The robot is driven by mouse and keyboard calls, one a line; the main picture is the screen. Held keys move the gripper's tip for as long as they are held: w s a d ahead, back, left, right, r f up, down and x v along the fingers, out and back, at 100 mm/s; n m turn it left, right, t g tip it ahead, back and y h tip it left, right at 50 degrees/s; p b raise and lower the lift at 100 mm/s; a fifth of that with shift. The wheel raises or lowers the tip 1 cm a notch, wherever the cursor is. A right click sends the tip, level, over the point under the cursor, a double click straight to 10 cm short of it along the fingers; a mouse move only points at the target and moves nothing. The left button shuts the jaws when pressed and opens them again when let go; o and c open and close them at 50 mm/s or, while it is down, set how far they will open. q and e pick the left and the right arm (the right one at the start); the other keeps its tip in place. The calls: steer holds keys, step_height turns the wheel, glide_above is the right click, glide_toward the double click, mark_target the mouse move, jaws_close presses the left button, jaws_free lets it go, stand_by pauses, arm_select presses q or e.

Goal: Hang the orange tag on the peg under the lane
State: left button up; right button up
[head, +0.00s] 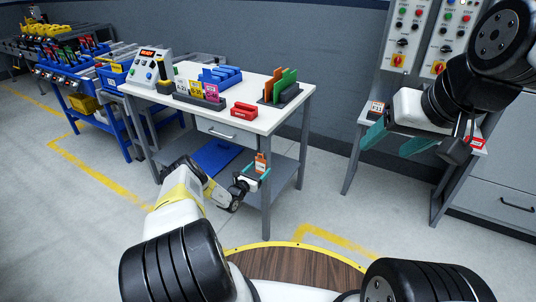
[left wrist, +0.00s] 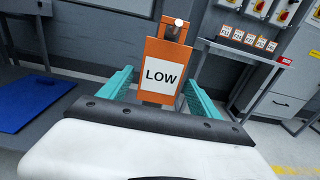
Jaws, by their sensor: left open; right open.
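The orange tag (left wrist: 165,75) reads LOW and stands upright between the teal fingers of my left gripper (left wrist: 152,92). A pale-tipped peg (left wrist: 178,23) shows at the hole in its top; the tag appears to hang on it. The fingers are open, with a gap on each side of the tag. In the head view the tag (head: 260,163) and my left gripper (head: 254,174) are below the white table's front edge, by its front right leg. My right gripper (head: 396,140) is open and empty at the right. I cannot tell which part is the lane.
The white table (head: 232,131) bears a dark tray (head: 199,100) of coloured cards, a red block (head: 244,111) and a rack with orange and green plates (head: 284,88). A blue mat (head: 214,156) lies on its lower shelf. A side stand (left wrist: 262,62) holds several small tags.

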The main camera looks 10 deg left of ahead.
arm_select(q)
steer(key=shift+c, duration=0.2)
steer(key=c, duration=1)
steer(key=shift+r, duration=0.1)
steer(key=shift+c, duration=0.2)
steer(key=shift+r, duration=0.3)
steer(key=shift+s+a, duration=0.15)
steer(key=shift+s, duration=0.15)
steer(key=shift+s+a, duration=0.15)
steer(key=shift+s, duration=0.4)
steer(key=shift+s+a+r, duration=0.15)
steer(key=shift+s, duration=0.15)
steer(key=shift+s+a+r, duration=0.2)
steer(key=shift+s+r, duration=0.1)
steer(key=shift+s, duration=0.3)
